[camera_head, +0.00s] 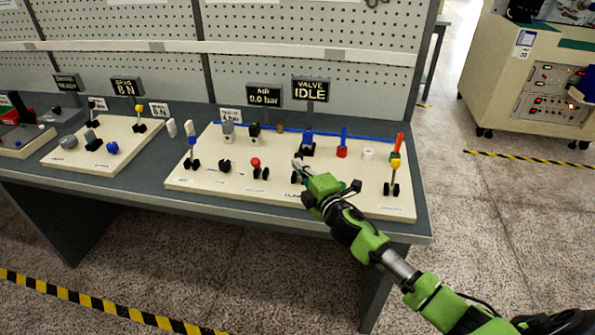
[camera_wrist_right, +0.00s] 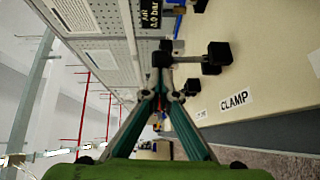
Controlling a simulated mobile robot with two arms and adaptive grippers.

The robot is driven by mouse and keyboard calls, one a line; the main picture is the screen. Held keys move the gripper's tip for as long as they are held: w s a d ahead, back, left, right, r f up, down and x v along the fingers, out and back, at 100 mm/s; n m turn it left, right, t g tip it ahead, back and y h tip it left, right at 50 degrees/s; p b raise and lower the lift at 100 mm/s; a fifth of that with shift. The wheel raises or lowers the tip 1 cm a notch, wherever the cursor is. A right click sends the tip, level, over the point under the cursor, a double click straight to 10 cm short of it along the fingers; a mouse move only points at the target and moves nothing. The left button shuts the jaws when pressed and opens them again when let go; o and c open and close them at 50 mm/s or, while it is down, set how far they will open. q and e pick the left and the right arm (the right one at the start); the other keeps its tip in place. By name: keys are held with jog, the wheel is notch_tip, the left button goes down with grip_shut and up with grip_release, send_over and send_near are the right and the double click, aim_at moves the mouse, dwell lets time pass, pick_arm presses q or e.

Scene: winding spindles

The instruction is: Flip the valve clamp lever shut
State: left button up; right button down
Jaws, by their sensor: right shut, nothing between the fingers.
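My right gripper (camera_head: 297,163) reaches in from the lower right over the cream valve board (camera_head: 230,184). Its fingers are shut with nothing between them, and they also show converging in the wrist view (camera_wrist_right: 160,92). Beyond the fingertips in that view are black blocks (camera_wrist_right: 218,54) of the clamp fixture, beside the printed CLAMP label (camera_wrist_right: 235,100). A dark knob (camera_wrist_right: 163,56) is just past the tips; whether they touch it I cannot tell. In the head view the gripper covers most of the clamp, so its lever position is unclear. My left gripper is not in view.
A yellow-topped lever (camera_head: 396,163) stands at the board's right end. A red button (camera_head: 255,163) and a dark knob (camera_head: 224,166) lie left of the gripper. A blue fitting (camera_head: 308,144) stands behind it. The VALVE sign (camera_head: 310,89) reads IDLE.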

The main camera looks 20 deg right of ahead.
jog(key=w+d+r+m+g+p, duration=0.1)
jog(key=p, duration=0.4)
jog(key=shift+r, duration=0.15)
jog(key=shift+w+d, duration=0.45)
jog(key=shift+w, duration=0.25)
jog(key=shift+w+d, duration=0.45)
jog(key=shift+w, duration=0.25)
